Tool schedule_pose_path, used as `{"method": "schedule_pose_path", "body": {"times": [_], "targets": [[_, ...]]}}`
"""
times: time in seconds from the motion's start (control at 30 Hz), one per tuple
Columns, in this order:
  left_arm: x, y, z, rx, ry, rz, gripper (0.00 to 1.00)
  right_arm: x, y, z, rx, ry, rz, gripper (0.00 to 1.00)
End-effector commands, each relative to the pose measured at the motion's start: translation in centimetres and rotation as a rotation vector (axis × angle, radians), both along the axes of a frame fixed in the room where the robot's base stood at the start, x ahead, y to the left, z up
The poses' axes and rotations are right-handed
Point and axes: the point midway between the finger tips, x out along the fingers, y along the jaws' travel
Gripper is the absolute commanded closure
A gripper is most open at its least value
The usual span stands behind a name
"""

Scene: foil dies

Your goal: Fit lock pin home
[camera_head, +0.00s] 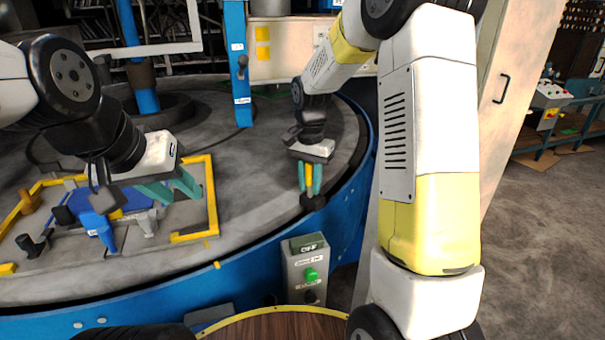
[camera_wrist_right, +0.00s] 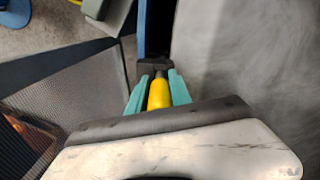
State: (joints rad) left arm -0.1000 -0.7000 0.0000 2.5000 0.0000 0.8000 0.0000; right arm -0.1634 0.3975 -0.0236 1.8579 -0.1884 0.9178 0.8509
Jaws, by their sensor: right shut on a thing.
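The yellow lock pin (camera_head: 309,176) stands upright between the teal fingers of my right gripper (camera_head: 309,190), at the right edge of the round table. The gripper is shut on it. In the right wrist view the yellow pin (camera_wrist_right: 159,93) lies between both fingers, with its dark tip at a dark block (camera_wrist_right: 150,67). The dark block also shows just below the fingers in the head view (camera_head: 313,203). How deep the pin sits in it is hidden. My left gripper (camera_head: 178,194) is open and empty over the fixture at the left.
The grey round table (camera_head: 255,200) has a blue rim (camera_head: 250,262). A fixture plate with a yellow frame (camera_head: 212,200) holds a blue part (camera_head: 98,230) and dark posts. A control box with a green button (camera_head: 311,274) stands in front. A blue post (camera_head: 238,70) rises behind.

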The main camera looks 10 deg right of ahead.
Motion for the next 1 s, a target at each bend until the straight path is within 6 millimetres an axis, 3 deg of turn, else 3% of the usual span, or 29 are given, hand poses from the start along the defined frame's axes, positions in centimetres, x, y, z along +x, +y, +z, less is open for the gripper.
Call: {"method": "schedule_pose_path", "body": {"times": [0.47,0.5,0.63,1.0], "targets": [[0.0,0.0,0.0,0.000,0.000,0.000,0.64,0.0,0.0,-1.2,0.000,0.001,0.000,1.00],[0.0,0.0,0.0,0.000,0.000,0.000,0.64,0.0,0.0,-1.3,0.000,0.000,0.000,0.73],[0.0,0.0,0.0,0.000,0.000,0.000,0.64,0.0,0.0,-1.2,0.000,0.000,0.000,0.50],[0.0,0.0,0.0,0.000,0.000,0.000,0.64,0.0,0.0,-0.7,0.000,-0.001,0.000,0.50]]}}
